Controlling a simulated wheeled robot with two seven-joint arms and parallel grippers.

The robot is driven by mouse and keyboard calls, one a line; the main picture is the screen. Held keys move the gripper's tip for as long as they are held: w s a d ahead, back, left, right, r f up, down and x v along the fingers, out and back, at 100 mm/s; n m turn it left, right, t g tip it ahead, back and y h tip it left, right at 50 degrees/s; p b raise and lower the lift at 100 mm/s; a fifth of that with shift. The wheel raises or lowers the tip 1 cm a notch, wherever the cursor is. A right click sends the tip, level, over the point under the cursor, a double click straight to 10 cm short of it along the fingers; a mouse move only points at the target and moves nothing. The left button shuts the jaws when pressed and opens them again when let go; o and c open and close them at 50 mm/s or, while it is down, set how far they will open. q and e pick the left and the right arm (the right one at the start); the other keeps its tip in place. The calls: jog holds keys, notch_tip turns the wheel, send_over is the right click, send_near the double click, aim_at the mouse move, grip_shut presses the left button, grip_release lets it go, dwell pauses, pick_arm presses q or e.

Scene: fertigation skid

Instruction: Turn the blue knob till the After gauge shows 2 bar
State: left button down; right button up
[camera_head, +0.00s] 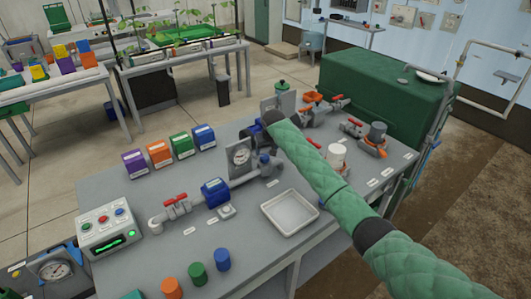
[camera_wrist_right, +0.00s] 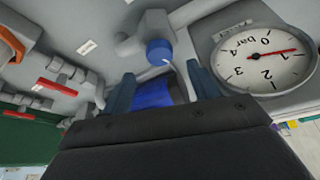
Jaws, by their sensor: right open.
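In the head view my right gripper (camera_head: 255,132) is at the pipework behind a round gauge (camera_head: 239,155), its tips partly hidden by my sleeve. In the right wrist view its fingers (camera_wrist_right: 162,92) stand open on either side of a ridged blue part (camera_wrist_right: 153,93); I cannot tell whether they touch it. A blue knob with a white mark (camera_wrist_right: 158,50) sits on a grey pipe just beyond; it also shows in the head view (camera_head: 265,161). The gauge (camera_wrist_right: 265,58) has its red needle near 1 bar. Its name is unreadable. My left gripper is out of view.
A white tray (camera_head: 290,212) is in front. Coloured boxes (camera_head: 158,152) stand behind left, and a control box (camera_head: 109,228) is far left. Red-handled valves stand to the right.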

aim_at(265, 156)
jog(key=p+x, duration=0.1)
jog(key=x, duration=0.3)
jog(key=shift+w+f, duration=0.1)
jog(key=shift+w, duration=0.15)
jog(key=shift+f, duration=0.5)
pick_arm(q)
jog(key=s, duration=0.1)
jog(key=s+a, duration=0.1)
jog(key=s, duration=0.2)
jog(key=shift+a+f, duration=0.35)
pick_arm(e)
jog(key=shift+w+f, duration=0.15)
jog(key=shift+f, duration=0.05)
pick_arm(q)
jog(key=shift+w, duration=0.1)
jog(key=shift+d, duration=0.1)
pick_arm(e)
jog(key=c, duration=1)
